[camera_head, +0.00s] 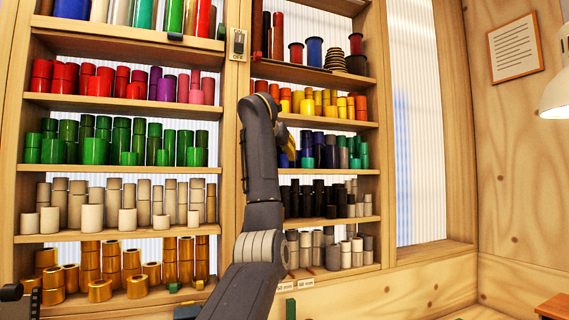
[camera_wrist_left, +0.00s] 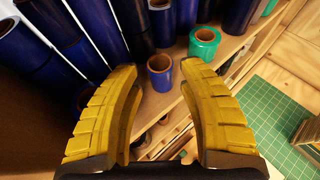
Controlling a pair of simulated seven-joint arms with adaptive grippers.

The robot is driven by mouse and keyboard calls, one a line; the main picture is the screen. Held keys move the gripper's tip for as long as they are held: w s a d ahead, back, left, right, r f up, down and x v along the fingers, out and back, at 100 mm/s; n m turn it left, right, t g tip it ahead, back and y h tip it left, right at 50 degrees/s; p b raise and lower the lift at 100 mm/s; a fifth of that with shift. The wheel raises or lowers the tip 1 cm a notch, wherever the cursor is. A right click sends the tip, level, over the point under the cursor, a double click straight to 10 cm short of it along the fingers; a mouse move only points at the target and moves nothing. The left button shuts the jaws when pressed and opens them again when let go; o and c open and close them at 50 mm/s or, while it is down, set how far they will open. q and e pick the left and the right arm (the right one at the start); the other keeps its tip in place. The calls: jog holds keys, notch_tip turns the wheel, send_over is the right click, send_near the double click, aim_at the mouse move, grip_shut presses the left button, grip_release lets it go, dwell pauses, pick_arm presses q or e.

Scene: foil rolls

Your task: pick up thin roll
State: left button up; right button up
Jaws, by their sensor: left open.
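My left gripper (camera_head: 289,150) reaches to the shelf of blue and green rolls in the right-hand rack in the head view. In the left wrist view, its yellow fingers (camera_wrist_left: 158,78) are open. A small dark blue roll (camera_wrist_left: 160,80) with a brown core stands upright near the shelf edge, between the fingertips in the picture. I cannot tell whether either finger touches it. A teal roll (camera_wrist_left: 203,43) stands to its right. Which roll is the thin one is not clear. My right gripper is not in view.
Taller blue rolls (camera_wrist_left: 70,42) crowd behind and left of the small roll. Shelves of red (camera_head: 133,83), green (camera_head: 120,140), beige (camera_head: 90,217) and gold rolls (camera_head: 100,290) fill the left rack. A green cutting mat (camera_wrist_left: 265,110) lies below the shelf.

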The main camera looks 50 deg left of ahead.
aim_at(283, 156)
pick_arm(q)
jog(key=shift+x, duration=1.7)
jog(key=shift+c, duration=0.2)
jog(key=c, duration=0.6)
